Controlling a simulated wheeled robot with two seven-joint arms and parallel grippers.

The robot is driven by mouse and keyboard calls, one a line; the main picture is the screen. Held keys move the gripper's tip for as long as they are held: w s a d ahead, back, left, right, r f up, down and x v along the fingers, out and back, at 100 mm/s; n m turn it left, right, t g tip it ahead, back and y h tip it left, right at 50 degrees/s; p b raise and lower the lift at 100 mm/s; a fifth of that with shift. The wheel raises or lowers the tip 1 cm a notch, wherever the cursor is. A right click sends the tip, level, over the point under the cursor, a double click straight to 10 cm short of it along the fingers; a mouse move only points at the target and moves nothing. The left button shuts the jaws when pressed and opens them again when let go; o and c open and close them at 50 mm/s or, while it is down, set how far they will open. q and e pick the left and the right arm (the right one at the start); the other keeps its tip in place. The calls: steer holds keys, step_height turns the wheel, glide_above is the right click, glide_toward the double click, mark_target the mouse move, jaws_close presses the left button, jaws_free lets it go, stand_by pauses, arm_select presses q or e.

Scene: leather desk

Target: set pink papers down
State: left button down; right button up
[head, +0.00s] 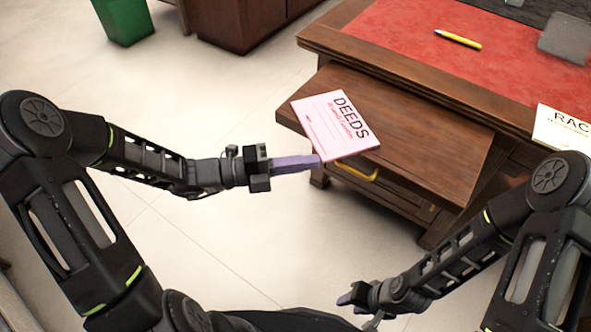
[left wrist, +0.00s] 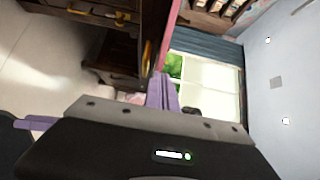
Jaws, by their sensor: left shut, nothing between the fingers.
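The pink papers (head: 328,118), headed "DEEDS", show at the pulled-out wooden shelf (head: 420,135) of the desk. Their near corner reaches past the shelf's front edge; I cannot tell whether they lie flat on it. My left gripper (head: 318,162) is shut with its purple fingers at that near corner, with nothing held between them. I cannot tell whether the tips touch the papers. In the left wrist view a thin pink edge (left wrist: 171,32) rises just beyond the shut fingers. My right gripper (head: 345,298) is low in the head view, away from the desk; its finger gap is unclear.
A cream card (head: 562,130) starting "RAC" is at the desk's right side. A yellow pen (head: 458,40) lies on the red leather top (head: 400,45). A drawer with a yellow handle (head: 358,172) is under the shelf. The shelf's right part is bare.

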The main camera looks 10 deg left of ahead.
mark_target(318, 152)
stand_by(0.3)
arm_select(q)
steer(key=w+p, duration=0.1)
steer(key=w+d+p, duration=0.1)
steer(key=w, duration=0.1)
steer(key=shift+w+d, duration=0.1)
stand_by(0.3)
